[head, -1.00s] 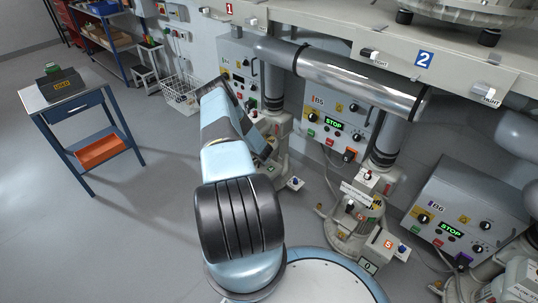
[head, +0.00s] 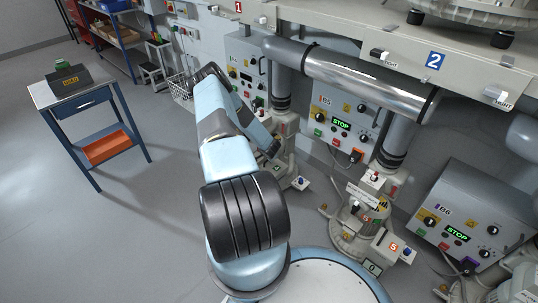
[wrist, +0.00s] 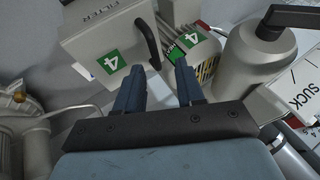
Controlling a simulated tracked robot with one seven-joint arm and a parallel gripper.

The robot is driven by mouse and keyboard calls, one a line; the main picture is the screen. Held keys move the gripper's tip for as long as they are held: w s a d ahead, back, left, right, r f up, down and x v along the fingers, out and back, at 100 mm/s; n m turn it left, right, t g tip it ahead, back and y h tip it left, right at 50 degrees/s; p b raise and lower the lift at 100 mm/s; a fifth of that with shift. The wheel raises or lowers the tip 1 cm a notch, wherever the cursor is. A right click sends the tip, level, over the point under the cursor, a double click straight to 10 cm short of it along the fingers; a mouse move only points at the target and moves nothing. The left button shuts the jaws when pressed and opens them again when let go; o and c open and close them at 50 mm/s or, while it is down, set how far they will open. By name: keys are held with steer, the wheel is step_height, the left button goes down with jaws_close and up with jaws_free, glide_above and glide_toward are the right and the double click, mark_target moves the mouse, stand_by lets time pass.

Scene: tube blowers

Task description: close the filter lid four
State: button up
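A grey panel marked FILTER with a green number 4 label (wrist: 108,54) is at the upper left of the wrist view. A black curved handle (wrist: 148,43) is at its right edge. To its right is a second part with a green 4 label (wrist: 192,38) and a yellow-black striped sticker. How far the lid stands open is hard to tell. My gripper (wrist: 159,75) is open, its two dark blue fingers apart with nothing held between them. The fingertips are just below the handle in the picture; contact is not clear. In the head view my arm hides the gripper.
A grey cylinder with a black lever (wrist: 262,58) stands close on the right of the wrist view. In the head view, the B5 control box (head: 340,125) and a metal pipe (head: 365,82) are to the right. A blue table (head: 85,100) is at the left, with open floor before it.

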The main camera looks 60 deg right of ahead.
steer(key=v, duration=0.7)
steer(key=shift+a, duration=0.1)
stand_by(0.4)
